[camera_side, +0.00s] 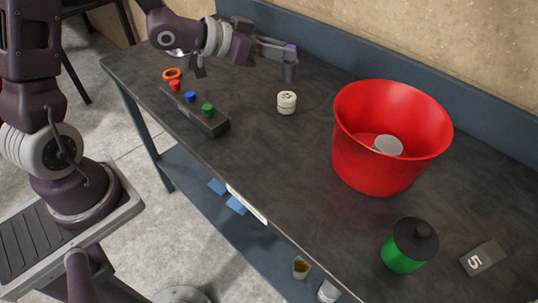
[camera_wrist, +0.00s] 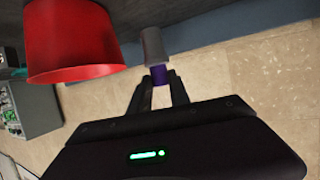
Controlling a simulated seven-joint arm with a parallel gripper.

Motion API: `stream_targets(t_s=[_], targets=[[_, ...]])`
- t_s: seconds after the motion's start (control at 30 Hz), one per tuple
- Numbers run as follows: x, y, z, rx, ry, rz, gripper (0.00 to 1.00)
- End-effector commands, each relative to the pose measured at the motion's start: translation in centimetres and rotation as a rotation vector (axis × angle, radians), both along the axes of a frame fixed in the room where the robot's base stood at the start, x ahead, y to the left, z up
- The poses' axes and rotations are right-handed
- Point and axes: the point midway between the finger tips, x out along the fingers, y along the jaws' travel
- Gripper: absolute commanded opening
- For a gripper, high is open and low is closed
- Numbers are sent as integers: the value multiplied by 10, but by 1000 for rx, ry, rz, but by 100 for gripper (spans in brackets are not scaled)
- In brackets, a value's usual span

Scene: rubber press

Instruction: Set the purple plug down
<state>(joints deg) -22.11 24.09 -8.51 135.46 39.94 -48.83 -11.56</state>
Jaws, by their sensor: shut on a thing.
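The purple plug (camera_side: 291,47) is between the fingertips of my gripper (camera_side: 284,51), held upright above the back of the dark table (camera_side: 245,165). A grey cylindrical part (camera_side: 290,72) extends below the purple. I cannot tell whether it is one piece with the plug. In the wrist view, the purple plug (camera_wrist: 160,76) shows between the two fingers of my gripper (camera_wrist: 159,92), and the grey part (camera_wrist: 153,46) extends beyond the fingertips. The gripper is shut on the plug.
A small white round container (camera_side: 287,103) stands below and in front of the plug. A large red tub (camera_side: 385,155) is to the right, also in the wrist view (camera_wrist: 75,40). A black button box (camera_side: 195,112) is left; a green-black canister (camera_side: 404,252) is front right. Clear table lies between.

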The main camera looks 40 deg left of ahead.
Motion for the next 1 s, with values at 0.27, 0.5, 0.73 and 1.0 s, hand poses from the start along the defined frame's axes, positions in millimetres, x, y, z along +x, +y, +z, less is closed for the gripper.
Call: stream_targets(t_s=[0.27, 0.5, 0.73, 1.0], targets=[[-48, -24, -21, -4, 0, -315, 0], [-98, -37, -32, -4, -1, -575, 0], [-107, -39, -77, -9, 5, -617, 0], [-107, -39, -127, -5, 2, -616, 0]])
